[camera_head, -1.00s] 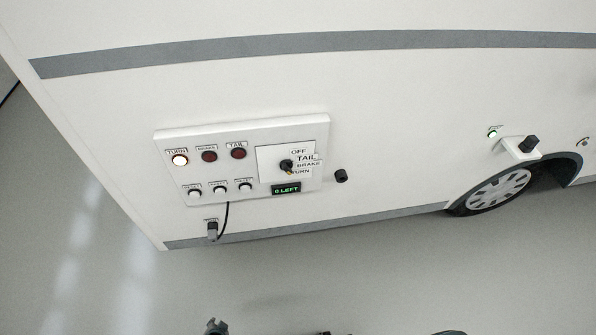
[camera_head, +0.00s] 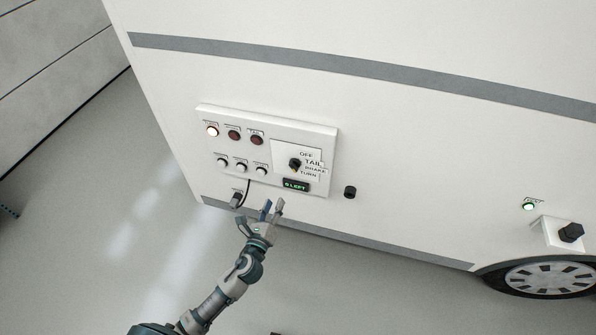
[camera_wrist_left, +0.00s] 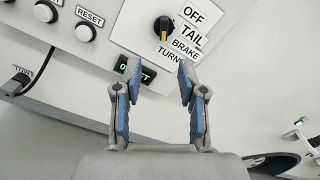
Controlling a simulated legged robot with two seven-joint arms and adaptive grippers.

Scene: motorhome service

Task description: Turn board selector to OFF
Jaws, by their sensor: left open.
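The board selector (camera_head: 295,164) is a black round knob on the right part of the white control board (camera_head: 318,131). Labels OFF, TAIL, BRAKE and TURN run down its right side. In the left wrist view the selector (camera_wrist_left: 163,27) shows a yellow-orange pointer mark at its lower side, towards the TURN label (camera_wrist_left: 168,55). My left gripper (camera_head: 270,208) is open and empty, below the board and apart from the selector. In the left wrist view its blue-padded fingertips (camera_wrist_left: 158,75) lie below the selector, beside the small green display. My right gripper is not in view.
The board carries a lit TURN lamp (camera_head: 212,131), two dark red lamps and a row of buttons. A green display (camera_head: 296,185) sits under the selector. A plug with a black cable (camera_head: 238,199) hangs below. A black knob (camera_head: 350,192) protrudes right of the board.

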